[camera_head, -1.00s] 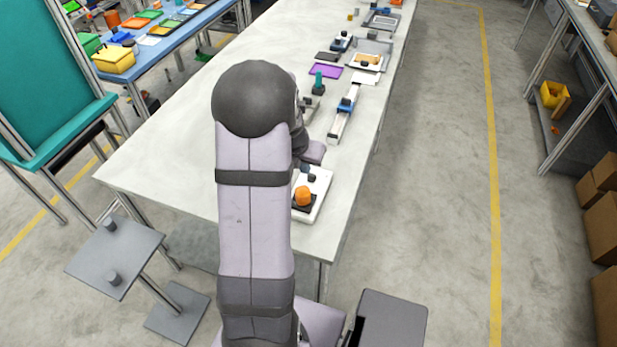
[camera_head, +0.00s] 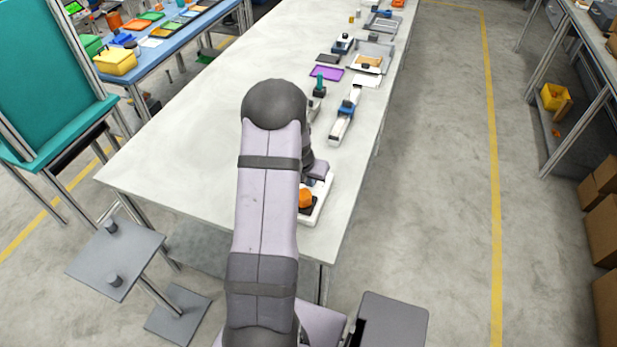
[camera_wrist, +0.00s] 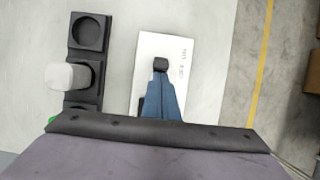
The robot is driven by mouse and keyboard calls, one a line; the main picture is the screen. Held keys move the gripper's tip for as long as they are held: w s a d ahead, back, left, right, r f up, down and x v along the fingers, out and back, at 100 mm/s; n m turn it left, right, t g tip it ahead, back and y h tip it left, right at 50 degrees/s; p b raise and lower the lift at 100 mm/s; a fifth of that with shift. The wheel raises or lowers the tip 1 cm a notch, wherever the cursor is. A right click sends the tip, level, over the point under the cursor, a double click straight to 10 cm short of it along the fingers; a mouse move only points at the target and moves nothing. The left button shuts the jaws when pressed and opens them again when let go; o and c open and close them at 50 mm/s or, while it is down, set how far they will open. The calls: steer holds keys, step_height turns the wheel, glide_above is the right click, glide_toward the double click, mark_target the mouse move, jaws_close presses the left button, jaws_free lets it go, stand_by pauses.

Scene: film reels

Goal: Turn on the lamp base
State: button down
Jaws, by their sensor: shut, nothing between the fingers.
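The lamp base is a white slab (camera_head: 321,205) with an orange knob (camera_head: 305,198) on a dark square, at the near right corner of the table. My arm covers its left side and far end in the head view. In the wrist view a white slab (camera_wrist: 176,44) with small print lies under my gripper (camera_wrist: 160,68). The blue fingers are together with dark tips over the slab, nothing between them. I cannot tell whether the tips touch it. The orange knob is not visible in the wrist view.
A dark holder (camera_wrist: 89,33) with a round recess and a pale block (camera_wrist: 67,76) lies left of the slab in the wrist view. A blue-and-white rail device (camera_head: 344,117) and a green-topped item (camera_head: 319,86) stand farther along the table. The table's left part (camera_head: 190,150) is clear.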

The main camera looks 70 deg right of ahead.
steer(key=shift+f, duration=0.1)
stand_by(0.3)
steer(key=p, duration=0.1)
steer(key=d+p, duration=0.1)
steer(key=shift+d+r+p, duration=0.2)
steer(key=shift+r+p, duration=0.1)
steer(key=shift+p, duration=0.1)
steer(key=shift+d+f+p, duration=0.2)
steer(key=shift+d+p, duration=0.35)
steer(key=shift+d+r, duration=0.1)
steer(key=shift+r, duration=0.35)
steer(key=p+v, duration=0.6)
steer(key=v, duration=0.3)
steer(key=shift+a, duration=0.45)
steer(key=shift+f, duration=0.1)
